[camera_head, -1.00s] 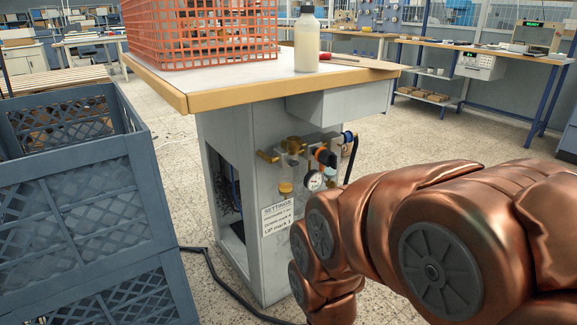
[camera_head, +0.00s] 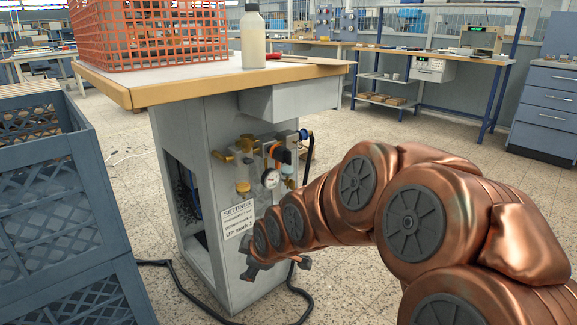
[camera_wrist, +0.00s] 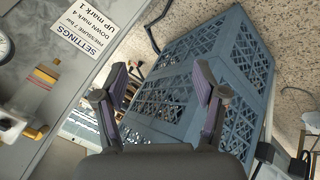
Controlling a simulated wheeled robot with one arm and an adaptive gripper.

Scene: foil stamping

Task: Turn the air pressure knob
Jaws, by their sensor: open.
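The air unit is on the right part of the grey cabinet's front in the head view. It has a round white gauge (camera_head: 270,179), an orange-and-black knob (camera_head: 281,153) above it, brass fittings (camera_head: 238,149) and a blue-ended part (camera_head: 304,134). I cannot tell for sure which part is the air pressure knob. My gripper (camera_head: 248,271) is low in front of the cabinet, below the gauge and the settings label. In the wrist view my gripper (camera_wrist: 161,82) is open and empty; the gauge (camera_wrist: 4,46) is cut off at the left edge and the knob is not visible.
The settings label (camera_wrist: 84,33) reads pressure 7 bar, down mark 4, up mark 1. Blue-grey crates (camera_head: 60,190) stand left of the cabinet. The tabletop (camera_head: 190,75) overhangs the air unit, holding an orange basket (camera_head: 150,35) and a bottle (camera_head: 253,40). A black hose (camera_head: 200,308) lies on the floor.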

